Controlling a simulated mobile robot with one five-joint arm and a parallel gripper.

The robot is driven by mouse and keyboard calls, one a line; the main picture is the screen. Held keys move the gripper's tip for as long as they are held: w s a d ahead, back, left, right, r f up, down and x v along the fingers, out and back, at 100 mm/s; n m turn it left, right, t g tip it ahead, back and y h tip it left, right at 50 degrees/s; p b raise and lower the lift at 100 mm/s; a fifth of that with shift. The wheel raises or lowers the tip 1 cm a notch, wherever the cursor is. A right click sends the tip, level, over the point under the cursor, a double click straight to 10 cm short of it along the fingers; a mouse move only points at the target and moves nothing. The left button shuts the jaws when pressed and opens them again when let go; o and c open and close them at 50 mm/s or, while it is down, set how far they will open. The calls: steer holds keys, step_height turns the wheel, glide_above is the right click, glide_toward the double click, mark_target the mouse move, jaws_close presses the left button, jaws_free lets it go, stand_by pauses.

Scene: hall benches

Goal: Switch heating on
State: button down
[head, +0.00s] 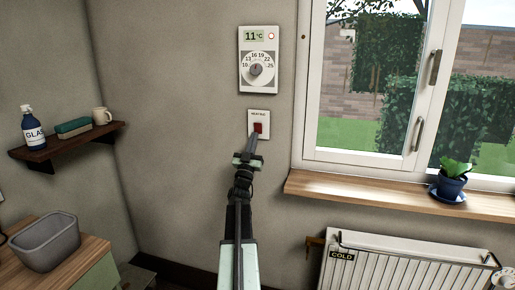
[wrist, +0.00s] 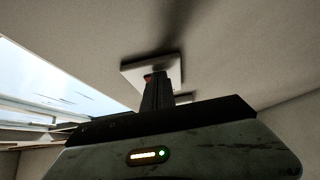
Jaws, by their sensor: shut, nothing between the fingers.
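The heating switch (head: 259,122) is a white wall plate with a red rocker, below the thermostat. It also shows in the wrist view (wrist: 172,72), with a bit of red beside my fingers. The thermostat (head: 258,60) has a round dial and a display reading 11 °C. My gripper (head: 255,137) is shut and empty, its tips at the lower part of the red rocker. They look close to or touching it; exact contact is hidden by the fingers. The radiator (head: 400,268) stands under the window with a tag reading COLD (head: 342,254).
A window (head: 390,80) with a wooden sill (head: 330,192) and a potted plant (head: 452,182) is at right. A shelf (head: 70,140) with a bottle, a sponge-like block and a mug is at left. A grey bin (head: 45,243) sits on a cabinet below it.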

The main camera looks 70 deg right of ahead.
steer(key=b+v, duration=0.7)
steer(key=v, duration=0.6)
steer(key=shift+s+a+r, duration=0.25)
steer(key=shift+a, duration=0.05)
